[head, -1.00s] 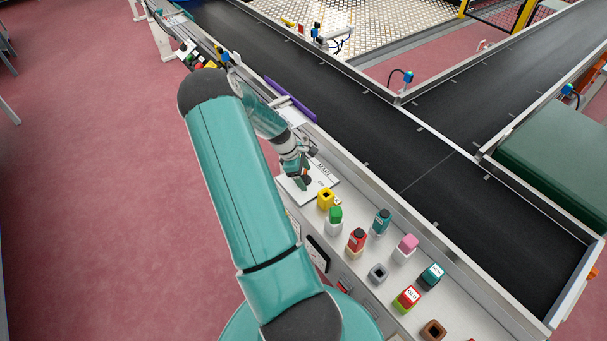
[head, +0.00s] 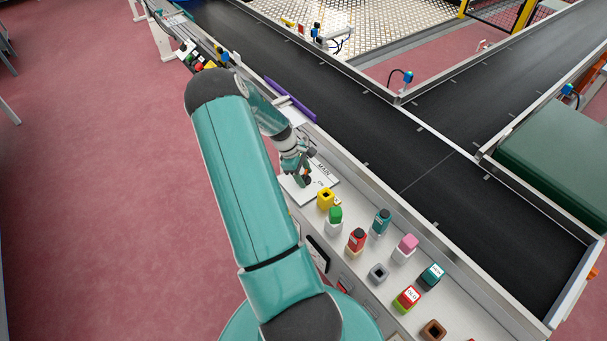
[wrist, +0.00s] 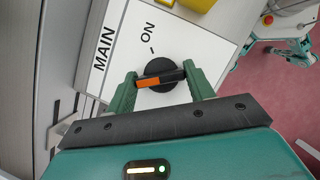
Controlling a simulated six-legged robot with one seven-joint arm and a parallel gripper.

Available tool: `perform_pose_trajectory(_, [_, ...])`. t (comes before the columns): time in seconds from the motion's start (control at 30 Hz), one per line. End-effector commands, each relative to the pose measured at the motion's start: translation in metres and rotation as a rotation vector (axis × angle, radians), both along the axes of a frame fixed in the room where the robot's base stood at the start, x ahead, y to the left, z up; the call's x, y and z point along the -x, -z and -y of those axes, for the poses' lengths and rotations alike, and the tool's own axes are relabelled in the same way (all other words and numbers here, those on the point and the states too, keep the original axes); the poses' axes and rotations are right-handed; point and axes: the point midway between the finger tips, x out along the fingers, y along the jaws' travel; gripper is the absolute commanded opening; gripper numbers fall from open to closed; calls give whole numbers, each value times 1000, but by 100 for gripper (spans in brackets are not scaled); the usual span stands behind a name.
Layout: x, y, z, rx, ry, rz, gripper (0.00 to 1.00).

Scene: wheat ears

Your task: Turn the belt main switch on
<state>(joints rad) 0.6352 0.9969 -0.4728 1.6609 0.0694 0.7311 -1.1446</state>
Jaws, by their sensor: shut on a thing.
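The main switch is a round black knob (wrist: 160,70) with a bar handle that has an orange end. It sits on a white plate (wrist: 186,38) printed MAIN and ON; the plate also shows in the head view (head: 328,188). In the wrist view the handle lies crosswise, its orange end towards the left finger and not at the ON mark. My gripper (wrist: 161,77) is shut on the handle ends, one green finger at each. In the head view my gripper (head: 304,178) is down at the plate and hides most of the knob.
A yellow block (head: 326,199) stands close beside the plate. The black conveyor belt (head: 400,165) runs behind and is bare here.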

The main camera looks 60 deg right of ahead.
Motion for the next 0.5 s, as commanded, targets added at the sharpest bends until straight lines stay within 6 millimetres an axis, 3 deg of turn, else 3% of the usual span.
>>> perform_pose_trajectory(0.5, [0, 0, 3, 0, 473, 2, 30])
